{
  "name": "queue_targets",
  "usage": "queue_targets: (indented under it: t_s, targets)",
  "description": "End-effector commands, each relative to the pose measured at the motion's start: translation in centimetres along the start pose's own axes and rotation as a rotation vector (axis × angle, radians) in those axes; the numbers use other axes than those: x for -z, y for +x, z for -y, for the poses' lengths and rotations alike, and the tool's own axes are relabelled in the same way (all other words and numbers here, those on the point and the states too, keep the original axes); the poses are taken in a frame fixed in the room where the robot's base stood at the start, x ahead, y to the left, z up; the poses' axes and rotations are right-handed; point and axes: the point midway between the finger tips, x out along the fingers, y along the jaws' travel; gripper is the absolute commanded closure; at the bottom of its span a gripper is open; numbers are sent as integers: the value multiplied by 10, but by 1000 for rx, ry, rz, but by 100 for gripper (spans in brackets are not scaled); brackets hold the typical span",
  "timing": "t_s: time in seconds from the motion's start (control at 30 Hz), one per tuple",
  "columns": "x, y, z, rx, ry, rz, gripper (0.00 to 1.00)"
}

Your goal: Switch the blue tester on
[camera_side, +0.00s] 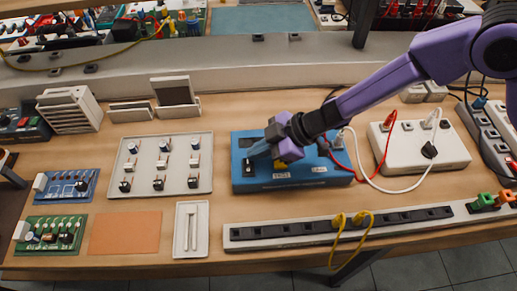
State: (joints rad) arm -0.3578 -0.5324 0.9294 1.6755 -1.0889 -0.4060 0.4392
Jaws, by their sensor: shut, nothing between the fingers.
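The blue tester (300,179) is a flat blue box on the wooden bench at the centre of the side view. It has a black switch (248,168) at its left end and small labels along its front edge. My gripper (258,152) is shut and empty over the left part of the tester, its fingertips pointing down and left close to the switch. I cannot tell whether the fingertips touch the switch. My purple arm reaches in from the upper right and hides part of the tester's top. The switch's position is too small to read.
A white box (453,155) with red and white cables stands to the right. A long power strip (290,242) with yellow leads lies in front. A tray of knobs (143,145), a small white tray (203,211), an orange mat (125,233) and circuit boards (50,234) lie left.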

Motion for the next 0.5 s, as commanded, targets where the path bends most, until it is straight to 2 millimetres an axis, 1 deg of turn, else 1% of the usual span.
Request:
queue_targets:
  t_s: [0.13, 0.23, 0.5]
  targets:
    - [-1, 0, 0, 0, 0, 1, 100]
    - [-5, 5, -2, 1, 0, 1, 100]
    - [-4, 4, -1, 2, -1, 0, 100]
